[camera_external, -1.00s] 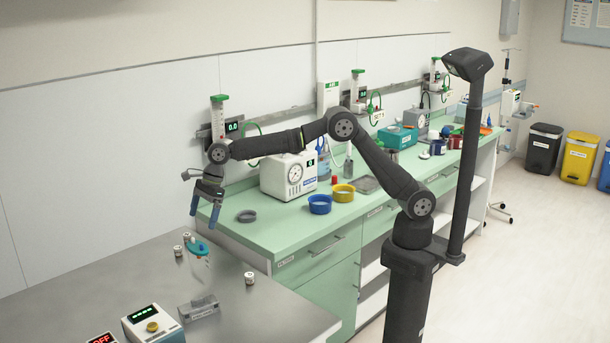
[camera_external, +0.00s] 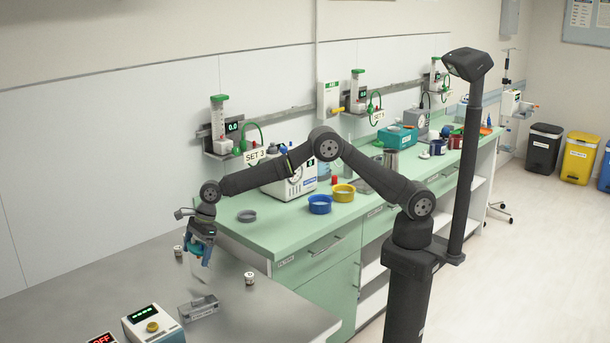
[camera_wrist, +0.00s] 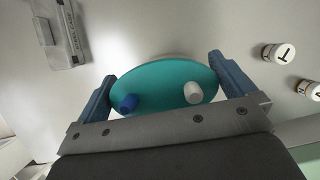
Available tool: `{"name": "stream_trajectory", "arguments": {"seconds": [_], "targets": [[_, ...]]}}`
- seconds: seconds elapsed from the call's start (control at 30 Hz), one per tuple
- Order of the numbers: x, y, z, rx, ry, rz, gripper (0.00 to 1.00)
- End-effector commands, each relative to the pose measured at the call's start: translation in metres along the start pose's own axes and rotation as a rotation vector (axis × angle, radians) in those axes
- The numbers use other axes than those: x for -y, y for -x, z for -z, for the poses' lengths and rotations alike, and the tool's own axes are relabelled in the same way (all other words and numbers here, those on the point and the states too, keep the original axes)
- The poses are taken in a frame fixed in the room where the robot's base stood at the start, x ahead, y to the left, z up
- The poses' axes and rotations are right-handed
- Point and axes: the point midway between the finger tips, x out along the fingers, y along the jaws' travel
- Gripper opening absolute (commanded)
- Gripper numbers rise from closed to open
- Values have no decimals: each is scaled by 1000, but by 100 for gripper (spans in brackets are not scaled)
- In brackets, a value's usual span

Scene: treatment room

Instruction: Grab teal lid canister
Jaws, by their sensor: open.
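The canister's teal lid (camera_wrist: 165,88) lies between the two blue fingers of my gripper (camera_wrist: 165,80) in the wrist view. The lid carries a blue port and a white port. In the external view my gripper (camera_external: 200,250) points down over the canister, with the teal lid (camera_external: 195,247) showing between its fingers. My gripper is open, with one finger on each side of the lid. I cannot tell whether either finger touches it.
Small white-lidded vials (camera_external: 249,278) stand on the grey table (camera_external: 260,310) on either side of the canister. A grey block (camera_external: 198,308) and a box with a green display (camera_external: 152,323) are in front. The green counter (camera_external: 275,230) lies to the right.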

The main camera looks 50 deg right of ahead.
Motion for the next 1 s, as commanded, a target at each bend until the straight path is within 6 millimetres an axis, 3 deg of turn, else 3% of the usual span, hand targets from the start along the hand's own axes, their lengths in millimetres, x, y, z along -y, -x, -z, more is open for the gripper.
{"name": "stream_trajectory", "arguments": {"seconds": [0.17,0.33,0.37,0.73,0.97,1.0], "targets": [[0,1,-1,2,0,1,100],[0,1,-1,1,0,1,69],[0,1,-1,2,0,1,67],[0,9,-5,3,1,1,67],[1,41,-18,5,1,3,67],[6,49,-12,3,-3,3,67]]}}
